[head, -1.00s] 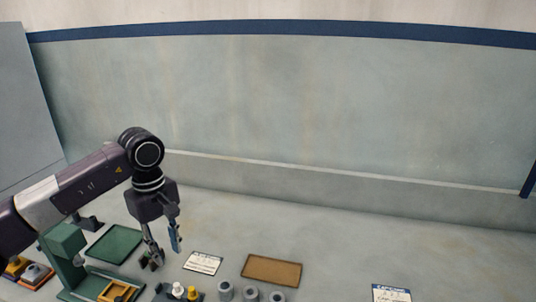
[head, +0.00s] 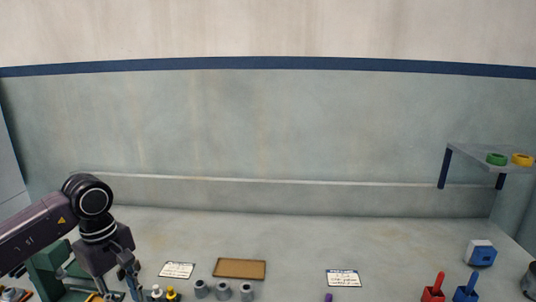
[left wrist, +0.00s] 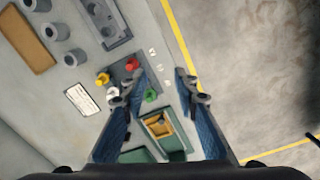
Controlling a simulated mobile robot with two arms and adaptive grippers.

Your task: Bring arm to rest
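My left arm comes in from the left in the head view, with its gripper (head: 130,284) hanging down near the lower left edge. In the left wrist view the two blue-padded fingers of this gripper (left wrist: 158,90) stand wide apart. Nothing is held between them. Below and beyond the fingers lie a yellow frame (left wrist: 157,127) on a green fixture (left wrist: 172,144) and a small green knob (left wrist: 150,96). How high the fingers are above these is hard to tell. My right gripper is in neither view.
A brown mat (head: 240,269), white cards (head: 177,270) and several grey cylinders (head: 223,291) are on the bench. Red (head: 434,289) and blue (head: 466,291) handled tools stand right. A wall shelf (head: 480,159) holds green and yellow rings. The bench middle looks mostly clear.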

